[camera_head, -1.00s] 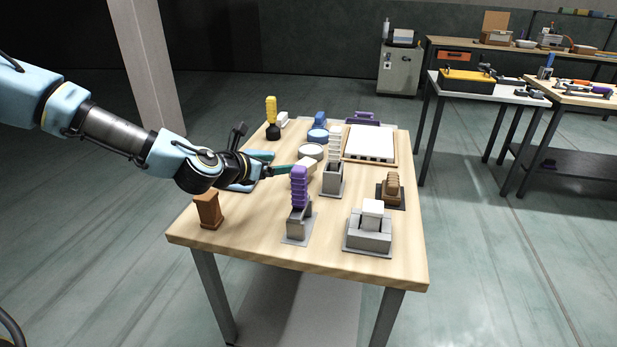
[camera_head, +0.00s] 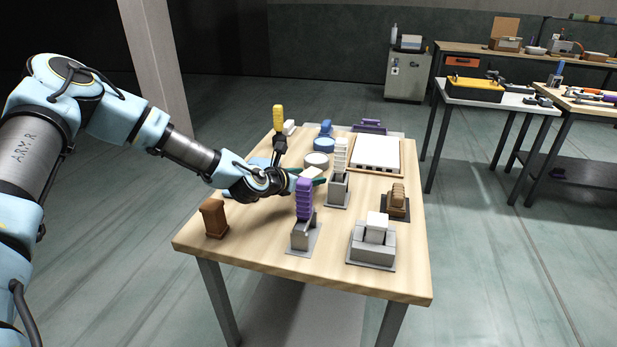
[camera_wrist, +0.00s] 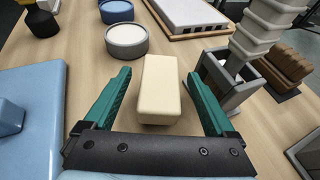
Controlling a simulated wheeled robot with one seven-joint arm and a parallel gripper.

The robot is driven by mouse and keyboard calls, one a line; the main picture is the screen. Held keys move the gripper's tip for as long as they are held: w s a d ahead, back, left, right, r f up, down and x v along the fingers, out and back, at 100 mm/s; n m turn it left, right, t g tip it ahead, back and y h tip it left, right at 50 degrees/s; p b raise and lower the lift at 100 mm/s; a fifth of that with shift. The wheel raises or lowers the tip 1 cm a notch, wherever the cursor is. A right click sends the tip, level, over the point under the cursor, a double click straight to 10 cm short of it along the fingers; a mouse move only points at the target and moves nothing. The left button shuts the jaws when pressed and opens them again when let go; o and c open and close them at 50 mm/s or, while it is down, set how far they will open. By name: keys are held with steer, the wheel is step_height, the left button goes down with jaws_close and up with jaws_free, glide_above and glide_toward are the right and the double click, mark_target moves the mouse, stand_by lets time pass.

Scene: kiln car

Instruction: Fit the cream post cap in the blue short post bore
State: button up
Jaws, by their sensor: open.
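The cream post cap (camera_wrist: 160,88) is a pale rounded block, seen from above in the wrist view. It also shows in the head view (camera_head: 313,172), partly behind my wrist. My gripper (camera_wrist: 160,75) is open, its teal fingers on both sides of the cap with a gap on each side. In the head view my gripper (camera_head: 308,179) is low over the middle of the table. A light blue piece (camera_wrist: 35,125) with a raised block lies left of my gripper; I cannot tell if it is the short post. No bore is clearly visible.
A grey holder with a white ribbed piece (camera_wrist: 252,35) stands close to the right finger. A purple ribbed piece (camera_head: 304,200) stands in a grey holder in front. Round tubs (camera_wrist: 126,41) lie beyond the cap. The wooden table's (camera_head: 255,238) front left has free room.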

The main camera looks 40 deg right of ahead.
steer(key=shift+d+f, duration=0.2)
steer(key=shift+d, duration=0.1)
steer(key=shift+c, duration=0.2)
jaws_close()
stand_by(0.3)
